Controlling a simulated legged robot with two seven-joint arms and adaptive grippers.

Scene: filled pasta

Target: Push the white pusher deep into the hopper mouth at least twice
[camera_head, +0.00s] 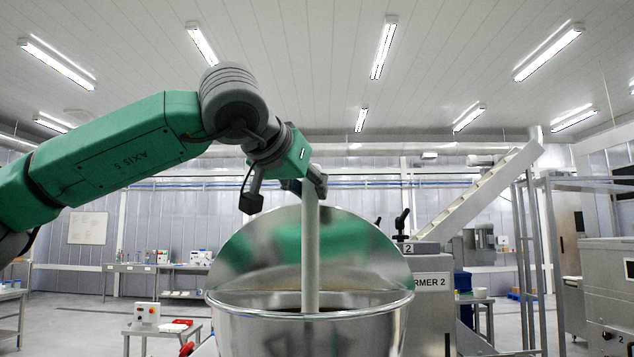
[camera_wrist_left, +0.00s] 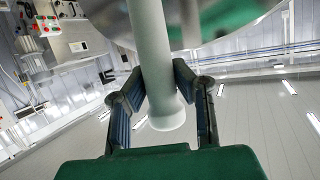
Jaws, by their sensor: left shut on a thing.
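The white pusher (camera_head: 310,250) is a long pale rod standing upright, its lower part inside the mouth of the steel hopper (camera_head: 310,325). Its lower end is hidden by the hopper's front wall. My left gripper (camera_head: 313,183) is shut on the pusher near its top, well above the hopper rim. In the left wrist view the pusher (camera_wrist_left: 155,60) passes between the two dark fingers, and its rounded end knob sticks out just past them. The hopper's raised round steel lid (camera_head: 270,250) stands behind the pusher and mirrors my green arm. My right gripper is not in view.
A machine labelled "RMER 2" (camera_head: 433,282) with a small black lever stands right of the hopper. A control box with buttons (camera_head: 146,313) sits on a small table at the left. A sloping conveyor (camera_head: 478,197) rises at the right.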

